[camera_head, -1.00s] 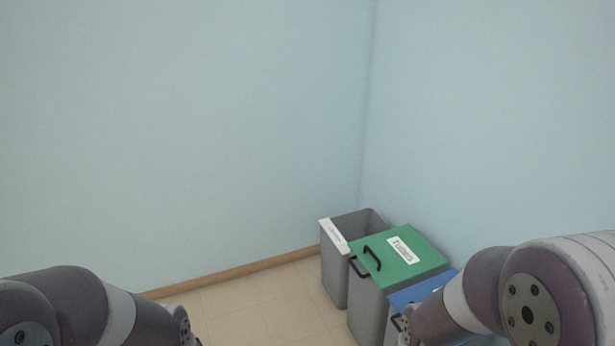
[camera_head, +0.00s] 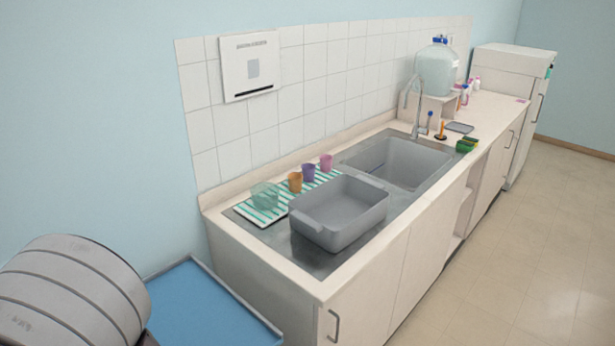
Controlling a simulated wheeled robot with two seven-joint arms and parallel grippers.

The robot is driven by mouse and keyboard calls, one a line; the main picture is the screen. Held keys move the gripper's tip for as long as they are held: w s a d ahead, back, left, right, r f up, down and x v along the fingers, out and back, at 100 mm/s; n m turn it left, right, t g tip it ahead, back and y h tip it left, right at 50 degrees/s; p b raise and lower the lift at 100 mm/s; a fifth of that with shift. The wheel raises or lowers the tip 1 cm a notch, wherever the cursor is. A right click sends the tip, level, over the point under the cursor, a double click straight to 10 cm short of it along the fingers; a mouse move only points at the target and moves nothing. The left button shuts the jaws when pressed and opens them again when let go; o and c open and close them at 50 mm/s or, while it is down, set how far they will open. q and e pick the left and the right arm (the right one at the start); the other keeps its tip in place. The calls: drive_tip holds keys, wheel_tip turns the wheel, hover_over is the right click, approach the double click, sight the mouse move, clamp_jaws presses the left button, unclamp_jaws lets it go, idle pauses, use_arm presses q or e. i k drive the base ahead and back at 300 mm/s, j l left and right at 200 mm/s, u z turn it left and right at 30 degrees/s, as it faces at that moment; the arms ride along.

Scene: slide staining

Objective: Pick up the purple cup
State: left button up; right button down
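The purple cup (camera_head: 308,173) stands on a green-and-white striped mat (camera_head: 264,216) on the counter, between an orange cup (camera_head: 295,182) and a pink cup (camera_head: 326,162). A clear greenish container (camera_head: 265,196) is at the mat's left end. Only a grey rounded link of my own arm shows at the lower left. Neither gripper is in view, and both are away from the cup as seen here.
A grey basin (camera_head: 340,212) sits in front of the cups. Behind it are a sink (camera_head: 398,160) with a tall tap (camera_head: 415,105) and a large water bottle (camera_head: 437,70). A blue-topped surface (camera_head: 210,305) stands left of the counter. Floor (camera_head: 530,250) is open at right.

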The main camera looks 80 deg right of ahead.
sight(308, 173)
drive_tip(key=z, duration=2.9)
drive_tip(key=i+l+u, duration=0.5)
drive_tip(key=l, duration=0.2)
drive_tip(key=l+u, duration=0.25)
drive_tip(key=i+l+u, duration=0.25)
drive_tip(key=l, duration=0.3)
drive_tip(key=i+l, duration=0.15)
drive_tip(key=l, duration=0.25)
drive_tip(key=i+l, duration=0.15)
drive_tip(key=l, duration=0.3)
drive_tip(key=i+l, duration=0.15)
drive_tip(key=l, duration=0.25)
drive_tip(key=i+l+u, duration=0.1)
drive_tip(key=l, duration=0.35)
drive_tip(key=i+l, duration=0.15)
drive_tip(key=l, duration=0.25)
drive_tip(key=i+l, duration=0.1)
drive_tip(key=l, duration=0.35)
drive_tip(key=i+l, duration=0.15)
drive_tip(key=l, duration=0.25)
drive_tip(key=i+l, duration=0.15)
drive_tip(key=l, duration=0.3)
drive_tip(key=u, duration=0.05)
